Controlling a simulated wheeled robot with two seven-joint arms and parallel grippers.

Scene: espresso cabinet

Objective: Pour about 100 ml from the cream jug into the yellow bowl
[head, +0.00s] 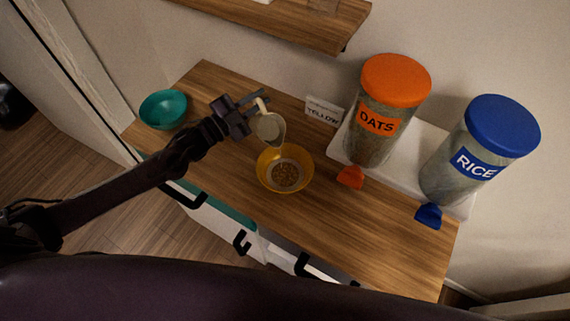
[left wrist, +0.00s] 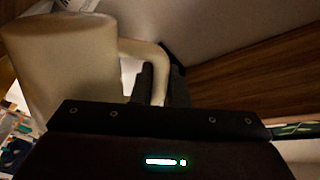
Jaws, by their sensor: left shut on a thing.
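The cream jug (head: 270,128) is held by its handle in my left gripper (head: 250,105), above the counter. The jug is tilted, its spout end pointing down toward the yellow bowl (head: 264,171) just below it in the head view. I cannot tell clearly whether liquid is flowing. The bowl stands on the wooden counter with brownish, grainy contents in it. In the left wrist view the jug (left wrist: 65,65) fills the upper left, with its handle at the left gripper (left wrist: 155,85). My right gripper is not in view.
A teal bowl (head: 163,108) stands at the counter's left end. A "YELLOW" card (head: 324,111) stands behind the yellow bowl. Oats (head: 395,85) and rice (head: 490,135) jars stand on a white tray at right, with orange (head: 350,177) and blue (head: 429,216) scoops in front. A shelf (head: 290,22) hangs above.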

